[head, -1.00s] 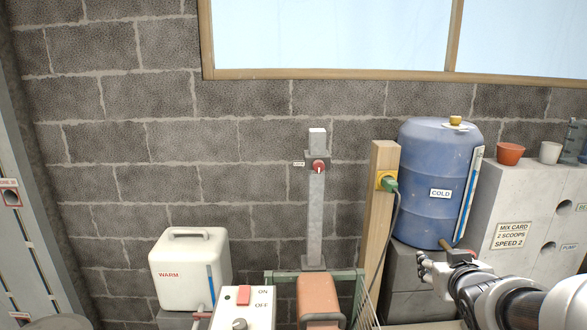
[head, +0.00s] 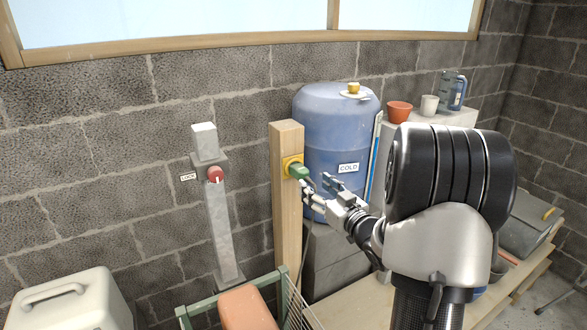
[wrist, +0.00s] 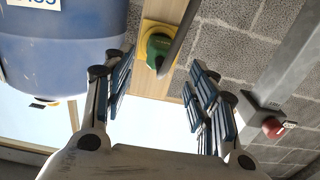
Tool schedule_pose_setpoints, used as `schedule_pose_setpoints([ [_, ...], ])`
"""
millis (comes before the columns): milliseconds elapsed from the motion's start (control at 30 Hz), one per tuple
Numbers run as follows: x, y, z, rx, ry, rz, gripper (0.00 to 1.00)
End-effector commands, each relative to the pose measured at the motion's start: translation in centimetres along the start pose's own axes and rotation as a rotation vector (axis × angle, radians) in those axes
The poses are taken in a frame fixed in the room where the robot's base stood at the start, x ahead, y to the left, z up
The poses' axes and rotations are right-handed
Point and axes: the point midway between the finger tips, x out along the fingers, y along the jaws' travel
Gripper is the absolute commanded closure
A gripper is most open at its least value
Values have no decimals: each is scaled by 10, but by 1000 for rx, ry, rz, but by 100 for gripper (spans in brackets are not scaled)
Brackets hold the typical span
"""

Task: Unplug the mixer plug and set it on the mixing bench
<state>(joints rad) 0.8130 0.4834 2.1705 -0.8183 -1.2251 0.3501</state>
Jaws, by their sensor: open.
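The green mixer plug (head: 298,171) sits in a yellow socket (head: 287,161) on a wooden post (head: 287,220). A dark cord hangs from the plug. In the wrist view the plug (wrist: 158,50) shows between and beyond the fingers, with the cord running up from it. My gripper (head: 318,190) is open just right of the plug in the head view; I cannot tell whether a finger touches it. In the wrist view my gripper (wrist: 158,85) has its fingers spread wide, with nothing between the pads. The mixing bench (head: 365,300) is a pale wooden top at the lower right, partly hidden by my arm.
A blue barrel marked COLD (head: 335,120) stands right of the post. A grey metal post with a red lock knob (head: 215,174) is to its left. A terracotta pot (head: 399,111), a white cup (head: 429,104) and a blue jug (head: 452,91) stand behind my arm.

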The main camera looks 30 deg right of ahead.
Motion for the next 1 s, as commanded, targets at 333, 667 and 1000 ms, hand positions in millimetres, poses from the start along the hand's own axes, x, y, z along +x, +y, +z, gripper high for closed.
schedule_pose_setpoints([
  [333,8,0,0,0,-2,0,48],
  [667,54,-1,0,-1,-2,-1,48],
  [1000,87,-1,1,-1,-2,0,48],
])
